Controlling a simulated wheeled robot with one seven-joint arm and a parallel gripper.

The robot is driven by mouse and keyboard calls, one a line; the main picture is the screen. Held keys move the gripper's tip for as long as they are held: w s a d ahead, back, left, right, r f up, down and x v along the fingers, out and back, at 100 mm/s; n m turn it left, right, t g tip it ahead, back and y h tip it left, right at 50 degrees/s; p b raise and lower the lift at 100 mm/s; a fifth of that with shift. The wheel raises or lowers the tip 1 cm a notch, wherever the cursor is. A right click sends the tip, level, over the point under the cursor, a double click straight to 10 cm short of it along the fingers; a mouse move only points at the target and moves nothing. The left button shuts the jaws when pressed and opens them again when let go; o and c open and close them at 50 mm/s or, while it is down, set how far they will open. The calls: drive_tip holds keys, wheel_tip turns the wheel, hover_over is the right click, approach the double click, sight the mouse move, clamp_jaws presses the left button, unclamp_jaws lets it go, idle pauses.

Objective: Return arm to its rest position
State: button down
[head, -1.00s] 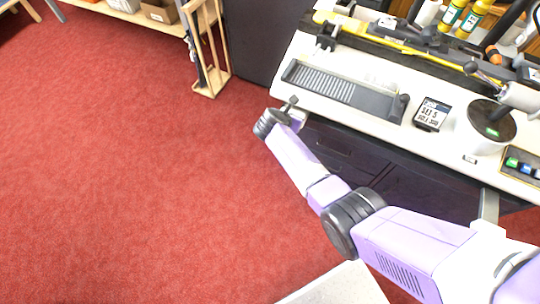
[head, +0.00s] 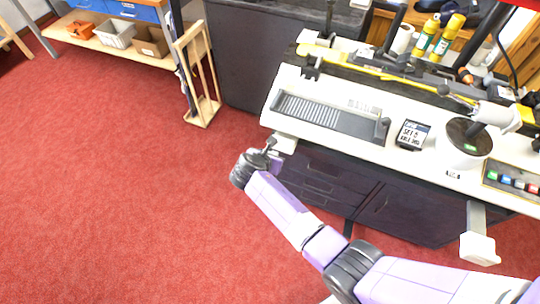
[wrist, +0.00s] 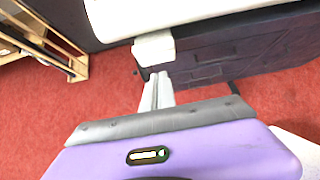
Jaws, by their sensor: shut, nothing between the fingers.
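My lilac arm reaches from the lower right of the head view toward the front of the bench. My gripper (head: 270,145) is at its far end, beside the bench's left front corner and over the red carpet. In the wrist view my gripper (wrist: 156,92) shows its pale fingers together, with nothing held between them. The white-topped binding bench (head: 285,121) stands just beyond it, with dark drawers (head: 330,180) below. In the wrist view the bench's white edge (wrist: 200,15) runs across the top.
The bench carries a grey slotted tray (head: 325,115), a small display (head: 412,134) and a white round machine (head: 466,150). A wooden rack (head: 203,110) stands at the back left, near a shelf with bins (head: 118,34). The red carpet (head: 100,200) at left is clear.

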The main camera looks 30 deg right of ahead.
drive_tip(key=v, duration=0.3)
drive_tip(key=shift+s+a+r, duration=0.15)
drive_tip(key=shift+a, duration=0.05)
